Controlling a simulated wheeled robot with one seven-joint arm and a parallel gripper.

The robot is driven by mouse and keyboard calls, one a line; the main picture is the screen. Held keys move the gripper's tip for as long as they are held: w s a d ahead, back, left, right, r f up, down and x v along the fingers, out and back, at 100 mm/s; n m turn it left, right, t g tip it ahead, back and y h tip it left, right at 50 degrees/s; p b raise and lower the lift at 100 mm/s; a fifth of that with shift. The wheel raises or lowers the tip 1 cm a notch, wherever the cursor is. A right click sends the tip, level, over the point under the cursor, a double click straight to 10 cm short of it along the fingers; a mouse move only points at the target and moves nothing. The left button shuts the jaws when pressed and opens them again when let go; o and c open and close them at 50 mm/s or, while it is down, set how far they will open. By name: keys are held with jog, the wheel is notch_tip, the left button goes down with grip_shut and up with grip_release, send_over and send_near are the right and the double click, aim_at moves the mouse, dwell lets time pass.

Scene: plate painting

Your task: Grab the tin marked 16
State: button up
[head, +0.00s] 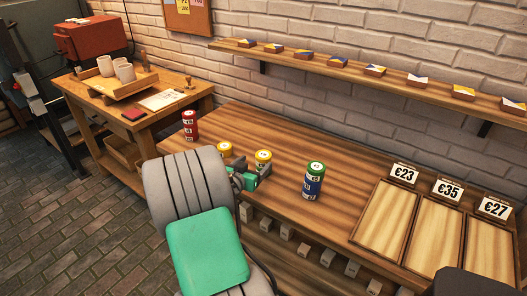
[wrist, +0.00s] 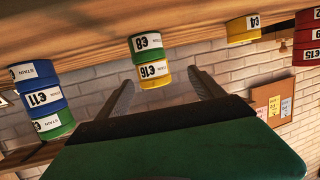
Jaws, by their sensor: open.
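The tin marked 16 is yellow with a white label (wrist: 154,74). It stands on a green tin marked 8 (wrist: 148,43); the wrist view shows them upside down. In the head view the yellow tin's top (head: 263,156) shows just beyond my gripper (head: 246,178). In the wrist view my gripper's two fingers (wrist: 160,82) are spread apart and hold nothing. The yellow tin appears between the fingertips; I cannot tell whether it is between them in depth.
A tin stack with green top and blue middle (head: 314,182) stands right of my gripper. A lone yellow tin (head: 224,149) and a red stack (head: 190,126) stand to the left. Price-marked wooden trays (head: 384,212) lie at right. The table (head: 330,232) is bare between.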

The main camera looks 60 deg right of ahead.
aim_at(267, 155)
jog(key=shift+h, duration=0.3)
jog(key=d, duration=0.2)
jog(key=d+f, duration=0.1)
jog(key=d, duration=0.2)
jog(key=d+p, duration=0.1)
jog(key=d, duration=0.2)
jog(key=shift+s+d+f, duration=0.25)
jog(key=shift+s+f, duration=0.1)
jog(key=shift+s, duration=0.05)
jog(key=shift+c, duration=0.4)
jog(key=c, duration=1.5)
